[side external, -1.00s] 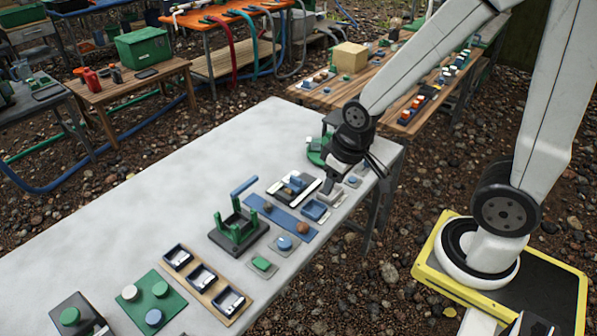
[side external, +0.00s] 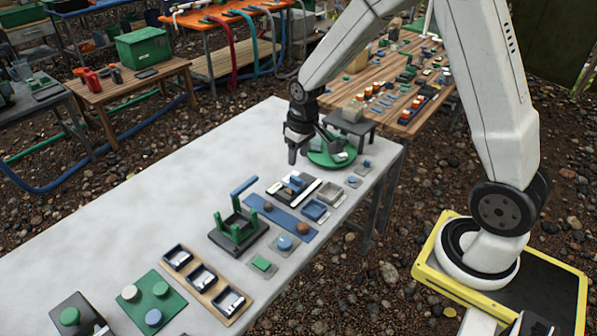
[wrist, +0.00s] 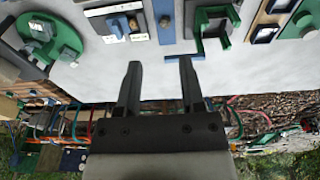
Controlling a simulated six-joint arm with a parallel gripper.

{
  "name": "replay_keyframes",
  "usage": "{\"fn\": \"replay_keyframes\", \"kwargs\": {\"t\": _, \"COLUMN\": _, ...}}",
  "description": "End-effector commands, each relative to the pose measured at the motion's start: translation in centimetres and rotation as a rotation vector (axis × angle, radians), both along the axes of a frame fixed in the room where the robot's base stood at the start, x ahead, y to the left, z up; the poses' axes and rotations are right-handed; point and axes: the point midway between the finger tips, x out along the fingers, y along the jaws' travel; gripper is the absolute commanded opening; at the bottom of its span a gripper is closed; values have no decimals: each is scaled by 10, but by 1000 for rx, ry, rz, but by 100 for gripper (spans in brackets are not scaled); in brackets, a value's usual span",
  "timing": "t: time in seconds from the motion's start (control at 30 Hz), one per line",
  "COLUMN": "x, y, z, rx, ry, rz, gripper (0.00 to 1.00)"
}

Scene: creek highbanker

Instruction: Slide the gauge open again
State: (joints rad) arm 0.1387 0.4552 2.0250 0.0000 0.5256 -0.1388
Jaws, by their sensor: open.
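The likely gauge (side external: 293,188) is a dark base with a white bar and a blue block on it. It lies on the pale table, right of the middle. In the wrist view the gauge (wrist: 128,24) is at the top, left of centre, with its blue part across the pale bar. I cannot tell how far its slider is open. My gripper (side external: 308,150) is above the table, up and right of the gauge in the side view, apart from it. In the wrist view my gripper (wrist: 160,72) is open, with nothing between its fingers.
A green round plate (side external: 333,158) is close beside my gripper. A blue strip (side external: 280,218), a blue bar (side external: 244,186) and a green-posted fixture (side external: 236,232) stand near the gauge. Several small trays and blocks line the near side. The table's far-left area (side external: 180,180) is clear.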

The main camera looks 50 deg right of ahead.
Motion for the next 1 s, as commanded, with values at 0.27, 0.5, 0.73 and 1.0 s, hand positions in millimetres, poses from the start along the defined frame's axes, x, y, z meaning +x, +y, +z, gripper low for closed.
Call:
{"fn": "replay_keyframes", "kwargs": {"t": 0.27, "x": 50, "y": -40, "z": -36, "rx": 1, "ry": 49, "rz": -3, "gripper": 50}}
{"fn": "replay_keyframes", "kwargs": {"t": 0.5, "x": 82, "y": -77, "z": -73, "rx": 6, "ry": 88, "rz": -4, "gripper": 50}}
{"fn": "replay_keyframes", "kwargs": {"t": 0.73, "x": 100, "y": -108, "z": -109, "rx": 14, "ry": 120, "rz": -2, "gripper": 50}}
{"fn": "replay_keyframes", "kwargs": {"t": 1.0, "x": 106, "y": -124, "z": -128, "rx": 19, "ry": 135, "rz": 0, "gripper": 50}}
